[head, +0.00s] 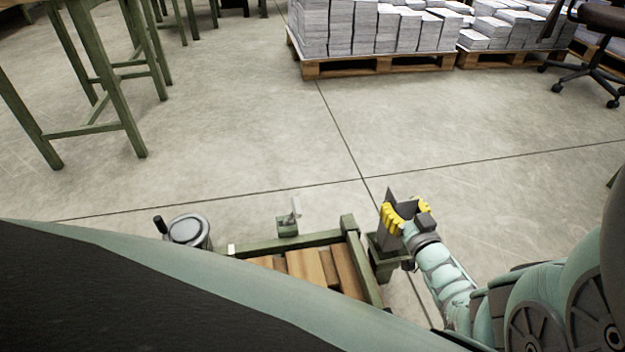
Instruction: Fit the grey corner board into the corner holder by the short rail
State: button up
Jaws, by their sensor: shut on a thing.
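My gripper (404,214), with yellow finger pads, is shut on the grey corner board (386,239). The board is a dark grey upright piece, and its top shows above the pads. Its lower end is at the green corner holder (387,268), which stands beside the short green rail (364,268) at the right end of the frame. From this view the board's lower end appears to be at or inside the holder's mouth. I cannot tell how deep it sits, as the gripper and holder hide part of it.
Wooden slats (306,267) lie inside the green frame. Paper stacks on a pallet (378,65), green tables (125,120) and a chair (600,75) are farther off. The floor between is clear.

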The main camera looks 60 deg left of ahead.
notch_tip(320, 180, down, 8)
jog(key=b, duration=0.5)
jog(key=shift+r+b, duration=0.25)
jog(key=shift+b, duration=0.1)
jog(key=shift+a, duration=0.1)
jog(key=shift+f+b, duration=0.4)
jog(key=o, duration=1.4)
jog(key=shift+r, duration=0.15)
